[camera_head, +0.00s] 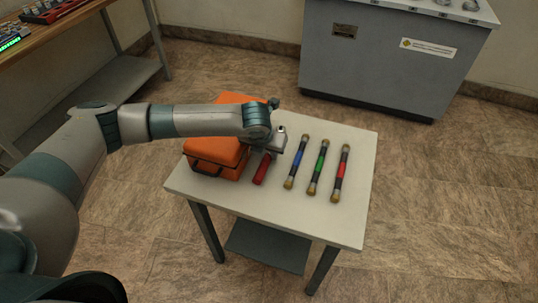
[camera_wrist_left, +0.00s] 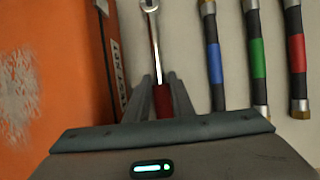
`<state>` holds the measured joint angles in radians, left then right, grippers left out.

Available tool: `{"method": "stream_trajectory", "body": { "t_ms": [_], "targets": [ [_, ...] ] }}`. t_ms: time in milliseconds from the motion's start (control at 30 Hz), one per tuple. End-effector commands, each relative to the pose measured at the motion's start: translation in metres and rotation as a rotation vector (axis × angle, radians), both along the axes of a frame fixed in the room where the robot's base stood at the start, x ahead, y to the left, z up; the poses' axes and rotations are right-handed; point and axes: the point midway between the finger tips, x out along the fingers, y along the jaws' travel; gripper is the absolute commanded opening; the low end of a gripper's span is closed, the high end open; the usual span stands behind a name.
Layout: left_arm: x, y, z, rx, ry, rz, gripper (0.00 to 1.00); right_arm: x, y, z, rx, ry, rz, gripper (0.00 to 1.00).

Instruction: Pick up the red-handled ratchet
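The red-handled ratchet (camera_head: 262,170) lies on the small white table, between an orange case and a row of tubes. In the left wrist view its chrome shaft and head (camera_wrist_left: 152,30) point away from my gripper, and part of the red handle (camera_wrist_left: 163,100) shows. My left gripper (camera_head: 274,150) is low over the ratchet; in the left wrist view its two fingers (camera_wrist_left: 161,88) stand on either side of the handle, very close to it. I cannot tell whether they touch it. My right gripper is not in view.
The orange case (camera_head: 215,155) stands close to the left of the ratchet. Blue-, green- and red-banded tubes (camera_head: 297,160) lie to the right. The white table (camera_head: 350,220) is bare at its front right. A grey cabinet (camera_head: 380,60) stands behind, and a workbench (camera_head: 70,25) at upper left.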

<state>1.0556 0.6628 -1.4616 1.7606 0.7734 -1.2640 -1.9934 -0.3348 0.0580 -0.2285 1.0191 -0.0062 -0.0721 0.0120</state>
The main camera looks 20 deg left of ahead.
Motion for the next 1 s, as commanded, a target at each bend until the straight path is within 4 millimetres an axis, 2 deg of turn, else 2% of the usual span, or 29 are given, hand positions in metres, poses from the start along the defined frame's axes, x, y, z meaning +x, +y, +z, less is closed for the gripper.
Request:
{"method": "stream_trajectory", "body": {
  "t_ms": [467, 633, 767, 933, 1000],
  "targets": [
    [0.001, 0.0, 0.006, -0.001, -0.003, 0.001, 0.0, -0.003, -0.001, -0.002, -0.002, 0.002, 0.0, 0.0],
    [0.002, 0.0, 0.022, -0.002, -0.005, -0.001, 0.0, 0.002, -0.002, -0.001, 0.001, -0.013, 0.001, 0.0],
    [0.002, 0.0, 0.042, -0.002, -0.006, -0.001, 0.0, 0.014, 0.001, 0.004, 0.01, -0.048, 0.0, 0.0],
    [-0.008, -0.032, 0.06, -0.003, -0.005, -0.006, 0.0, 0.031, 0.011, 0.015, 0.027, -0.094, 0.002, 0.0],
    [-0.012, -0.045, 0.068, -0.003, -0.005, -0.006, 0.0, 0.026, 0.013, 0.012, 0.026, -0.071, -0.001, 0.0]
  ]
}}
